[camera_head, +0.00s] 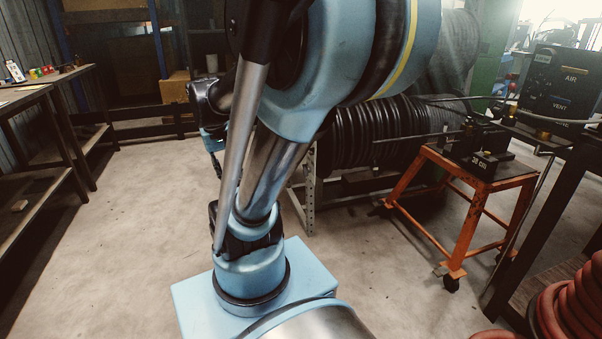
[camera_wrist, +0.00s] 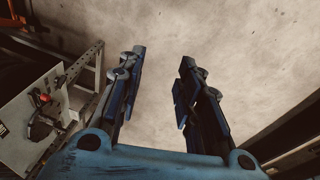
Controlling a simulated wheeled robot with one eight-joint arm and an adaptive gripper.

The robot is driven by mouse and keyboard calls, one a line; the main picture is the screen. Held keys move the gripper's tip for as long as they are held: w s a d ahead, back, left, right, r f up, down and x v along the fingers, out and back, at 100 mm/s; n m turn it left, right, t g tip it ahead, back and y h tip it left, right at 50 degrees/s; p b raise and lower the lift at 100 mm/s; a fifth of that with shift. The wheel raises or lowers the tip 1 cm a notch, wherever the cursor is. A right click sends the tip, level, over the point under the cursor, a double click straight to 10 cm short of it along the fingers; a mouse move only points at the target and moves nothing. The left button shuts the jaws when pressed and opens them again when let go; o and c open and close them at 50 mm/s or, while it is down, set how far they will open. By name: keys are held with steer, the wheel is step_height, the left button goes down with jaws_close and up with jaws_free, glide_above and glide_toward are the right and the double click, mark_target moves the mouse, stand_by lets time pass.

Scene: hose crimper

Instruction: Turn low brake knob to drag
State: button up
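My gripper (camera_wrist: 162,58) is open and empty in the wrist view, its two dark fingers well apart above bare floor. In the head view it is partly hidden behind my arm, left of centre. No low brake knob can be made out for certain. A grey panel (camera_wrist: 22,122) at the left of the wrist view carries a small red part (camera_wrist: 45,97) and a black lever-like part (camera_wrist: 42,124). Whether either is the brake knob, I cannot tell. Both are off to the left, apart from the fingers.
A black AIR/VENT box (camera_head: 562,85) stands at the right. An orange wheeled stand (camera_head: 465,200) bears dark blocks. Behind my arm is a large coil of black hose (camera_head: 365,130). A workbench (camera_head: 45,90) is at the left, red hose (camera_head: 570,300) lower right. Floor between is clear.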

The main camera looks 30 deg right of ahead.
steer(key=w+d+r+m+g+h, duration=0.1)
steer(key=w+d+r+m+h, duration=0.1)
steer(key=w+d, duration=0.45)
steer(key=w+d+r+m+h, duration=0.1)
steer(key=w+d+r, duration=0.15)
steer(key=w, duration=0.65)
steer(key=w+d+f+m+g+h, duration=0.2)
steer(key=w+d+f+m, duration=0.15)
steer(key=w+d, duration=0.5)
steer(key=w+d+f+m+g+h, duration=0.15)
steer(key=w+d+f, duration=0.35)
steer(key=w, duration=0.6)
steer(key=w+d+f+m+g+h, duration=0.1)
steer(key=w+d+f+m, duration=0.15)
steer(key=f, duration=0.45)
steer(key=w+d+f+m+g+h, duration=0.1)
steer(key=w+d+f+m+h, duration=0.1)
steer(key=d+f, duration=0.35)
steer(key=w+d+f+m+g+h, duration=0.1)
steer(key=w+d+f+m+g, duration=0.15)
steer(key=f, duration=0.65)
steer(key=s+d+f, duration=0.2)
steer(key=s+d, duration=0.1)
steer(key=d, duration=0.4)
steer(key=s+d+f+t, duration=0.1)
steer(key=s+d+f, duration=0.2)
steer(key=d, duration=0.4)
steer(key=shift+s+n, duration=0.4)
steer(key=shift+s, duration=0.15)
steer(key=shift+f, duration=0.1)
